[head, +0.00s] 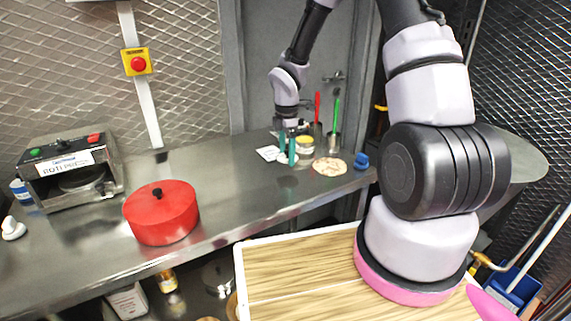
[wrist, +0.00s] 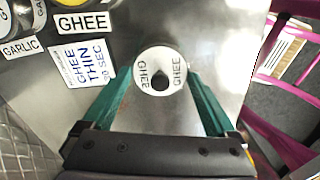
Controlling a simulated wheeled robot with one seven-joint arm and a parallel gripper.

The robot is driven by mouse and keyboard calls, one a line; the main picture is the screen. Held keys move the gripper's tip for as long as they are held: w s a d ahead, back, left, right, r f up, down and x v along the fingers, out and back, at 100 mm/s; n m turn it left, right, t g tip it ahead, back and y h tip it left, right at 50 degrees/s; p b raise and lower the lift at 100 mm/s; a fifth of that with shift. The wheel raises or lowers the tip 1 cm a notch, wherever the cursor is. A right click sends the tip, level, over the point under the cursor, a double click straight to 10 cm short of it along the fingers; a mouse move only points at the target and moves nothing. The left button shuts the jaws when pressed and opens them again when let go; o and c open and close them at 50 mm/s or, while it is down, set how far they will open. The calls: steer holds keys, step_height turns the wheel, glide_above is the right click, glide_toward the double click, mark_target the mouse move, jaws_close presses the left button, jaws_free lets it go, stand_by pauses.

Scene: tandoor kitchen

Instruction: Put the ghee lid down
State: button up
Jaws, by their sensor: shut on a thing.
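The ghee lid (wrist: 174,57) is a small round white disc with GHEE printed on it and a dark knob in its middle. It shows in the wrist view between the two green fingers of my gripper (wrist: 160,76), which is shut on it. I cannot tell whether the lid touches the steel counter (wrist: 205,22) or hangs just above it. In the head view my gripper (head: 287,150) is low over the far part of the counter, and the lid is not clear there.
A yellow-topped jar (head: 305,146) stands just right of my gripper. A GHEE THIN card (wrist: 83,62) and a GARLIC label (wrist: 19,48) lie left in the wrist view. A red lidded pot (head: 161,213) and roti press (head: 72,165) stand farther left, with bare counter between.

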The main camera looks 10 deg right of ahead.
mark_target(287, 155)
steer(key=shift+f, duration=1.9)
steer(key=shift+f, duration=0.15)
steer(key=o, duration=1)
